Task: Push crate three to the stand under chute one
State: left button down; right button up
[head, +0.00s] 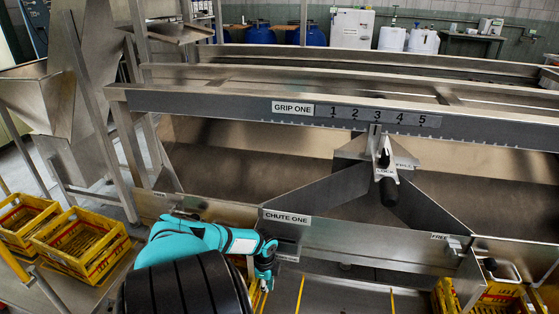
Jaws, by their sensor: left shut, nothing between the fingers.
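The chute with the CHUTE ONE label (287,218) is at the centre of the head view. Below it is a dark flat surface (340,292) with yellow lines; I cannot tell whether this is the stand. My left gripper (265,283) points down below the label and is shut, mostly hidden by its wrist. A yellow crate (255,297) shows in part beside it; I cannot tell whether they touch. Other yellow crates are at the left (80,243), (25,220) and lower right (497,296). No crate number is readable, so I cannot tell which is crate three. My right gripper is out of view.
The sizer's metal frame with the GRIP ONE rail (240,104) crosses above the chute. A black-handled lever (388,188) stands on the central divider. Metal chute walls and posts border the left crates. The lined surface looks bare between its yellow lines.

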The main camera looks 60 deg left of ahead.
pick_arm(q)
notch_tip(320, 180, up, 11)
dwell(0.3)
jog(key=shift+d, duration=0.1)
